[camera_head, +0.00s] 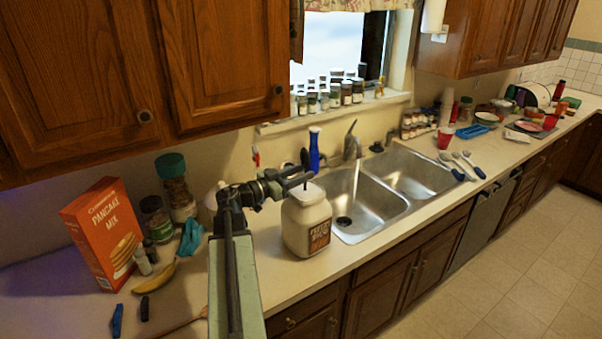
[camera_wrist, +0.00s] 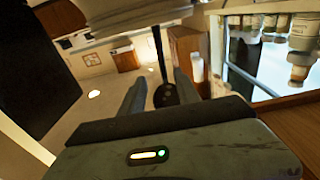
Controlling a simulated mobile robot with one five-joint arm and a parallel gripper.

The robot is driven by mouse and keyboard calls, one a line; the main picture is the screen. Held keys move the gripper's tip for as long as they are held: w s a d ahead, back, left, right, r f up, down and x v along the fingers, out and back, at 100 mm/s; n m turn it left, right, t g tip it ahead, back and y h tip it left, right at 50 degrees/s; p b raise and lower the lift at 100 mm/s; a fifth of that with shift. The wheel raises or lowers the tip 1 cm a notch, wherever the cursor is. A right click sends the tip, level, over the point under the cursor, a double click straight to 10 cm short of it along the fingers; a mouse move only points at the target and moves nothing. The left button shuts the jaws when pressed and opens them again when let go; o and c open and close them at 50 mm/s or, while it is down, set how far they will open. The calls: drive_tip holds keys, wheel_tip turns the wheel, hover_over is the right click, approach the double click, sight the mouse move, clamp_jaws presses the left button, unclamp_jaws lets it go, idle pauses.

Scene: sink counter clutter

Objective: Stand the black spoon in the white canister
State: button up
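The white canister (camera_head: 306,226) with a brown label stands on the counter left of the sink. The black spoon (camera_head: 304,158) is upright above it, bowl up, its handle running down to the canister's mouth. The handle's lower end is hidden. In the wrist view the spoon (camera_wrist: 166,95) shows between my fingers, its thin handle reaching toward the pale canister (camera_wrist: 125,12) at the top. My gripper (camera_head: 300,178) is just above the canister. Its fingers (camera_wrist: 160,76) are spread, with gaps beside the spoon handle.
A blue bottle (camera_head: 314,150) stands behind the canister, and the double sink (camera_head: 375,190) lies to the right. A pancake mix box (camera_head: 103,235), jars (camera_head: 176,187) and a banana (camera_head: 155,276) are on the left. The counter front of the canister is clear.

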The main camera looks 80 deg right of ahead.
drive_tip(key=v, duration=0.7)
drive_tip(key=shift+w+a, duration=0.25)
drive_tip(key=shift+w, duration=0.05)
idle(0.9)
